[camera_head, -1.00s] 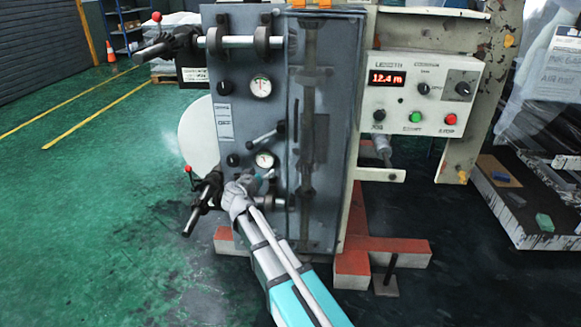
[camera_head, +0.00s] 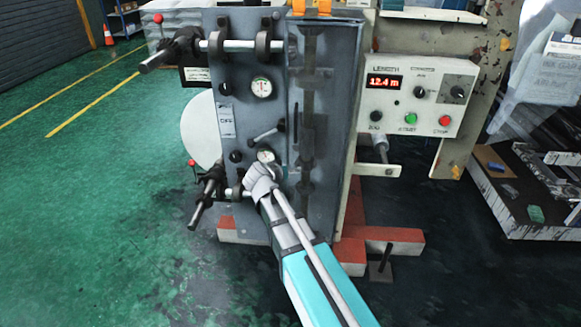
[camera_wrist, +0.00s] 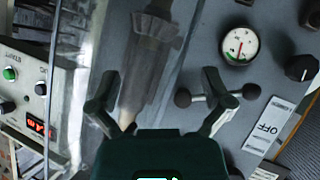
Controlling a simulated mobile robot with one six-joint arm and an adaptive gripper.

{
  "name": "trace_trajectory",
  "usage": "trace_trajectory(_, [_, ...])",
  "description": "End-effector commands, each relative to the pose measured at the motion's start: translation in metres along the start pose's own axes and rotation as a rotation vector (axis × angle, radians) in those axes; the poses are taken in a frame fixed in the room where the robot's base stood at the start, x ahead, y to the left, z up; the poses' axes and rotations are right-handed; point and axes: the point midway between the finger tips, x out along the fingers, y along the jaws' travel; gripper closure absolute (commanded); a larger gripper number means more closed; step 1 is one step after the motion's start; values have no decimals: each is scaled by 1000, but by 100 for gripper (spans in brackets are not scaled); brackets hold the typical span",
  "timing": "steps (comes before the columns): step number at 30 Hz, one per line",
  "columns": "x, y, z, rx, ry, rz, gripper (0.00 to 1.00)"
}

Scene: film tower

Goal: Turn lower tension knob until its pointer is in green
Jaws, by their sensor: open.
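The lower tension knob (camera_head: 236,156) is a small black knob at the lower left of the grey panel. It shows at the right edge of the wrist view (camera_wrist: 302,67). Beside it is a round white gauge (camera_wrist: 240,45) with red and green marks; I cannot tell exactly where its pointer rests. In the head view my arm partly hides this gauge (camera_head: 265,154). My gripper (camera_wrist: 160,80) is open and empty, its fingers spread in front of the panel. In the head view the gripper (camera_head: 263,172) is right of and below the knob, apart from it.
A lever with ball ends (camera_wrist: 215,95) shows by one finger, and an OFF label (camera_wrist: 268,128) lies near the knob. A protruding roller shaft (camera_head: 208,195) stands lower left. A control box (camera_head: 420,95) is at the right.

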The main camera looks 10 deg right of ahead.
Motion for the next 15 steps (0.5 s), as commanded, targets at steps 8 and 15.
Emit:
trace_trajectory(8, [-4,12,2,-5,-44,1,0])
trace_trajectory(15, [-4,13,3,-5,-49,1,0])
